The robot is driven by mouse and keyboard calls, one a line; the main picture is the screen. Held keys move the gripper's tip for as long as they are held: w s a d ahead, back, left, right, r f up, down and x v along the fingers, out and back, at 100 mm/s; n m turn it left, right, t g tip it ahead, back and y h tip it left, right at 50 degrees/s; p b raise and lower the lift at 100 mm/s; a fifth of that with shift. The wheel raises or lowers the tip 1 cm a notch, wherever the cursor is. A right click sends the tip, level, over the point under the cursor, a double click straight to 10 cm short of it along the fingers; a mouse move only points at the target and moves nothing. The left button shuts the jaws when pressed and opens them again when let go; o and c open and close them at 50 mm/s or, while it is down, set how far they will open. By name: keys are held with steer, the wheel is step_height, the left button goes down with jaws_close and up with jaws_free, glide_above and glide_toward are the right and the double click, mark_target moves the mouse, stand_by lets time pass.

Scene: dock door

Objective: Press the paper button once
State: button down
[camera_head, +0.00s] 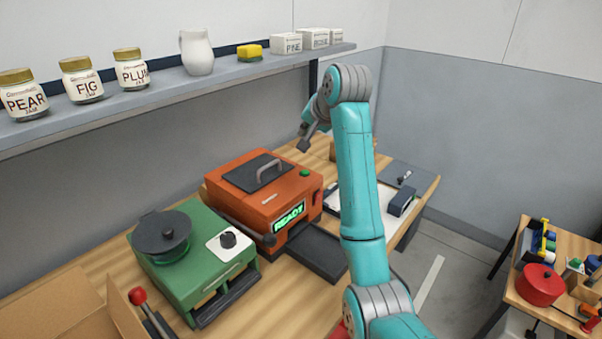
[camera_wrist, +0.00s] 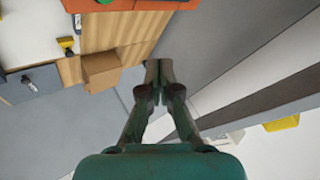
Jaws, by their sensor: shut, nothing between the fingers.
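An orange machine (camera_head: 262,200) with a lit READY display (camera_head: 289,217) stands on the wooden bench. A small green button (camera_head: 304,173) sits on its top near the right corner; no label on it can be read. The green button (camera_wrist: 105,2) also shows at the top edge of the wrist view. I cannot tell from the pictures which control is the paper button. My gripper (camera_head: 304,146) is raised behind and above the bench, near the shelf's right end, apart from the machine. In the wrist view my gripper (camera_wrist: 158,72) is shut and empty.
A green machine (camera_head: 195,262) with a black knob stands left of the orange one. A shelf (camera_head: 150,95) with jars runs along the wall above. A dark tray (camera_head: 317,250) lies in front of the orange machine. A cardboard box (camera_wrist: 101,70) stands at the bench's back.

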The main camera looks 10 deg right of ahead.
mark_target(306, 172)
steer(key=shift+f, duration=0.1)
steer(key=shift+f, duration=4.3)
steer(key=shift+f, duration=0.2)
steer(key=shift+f, duration=0.2)
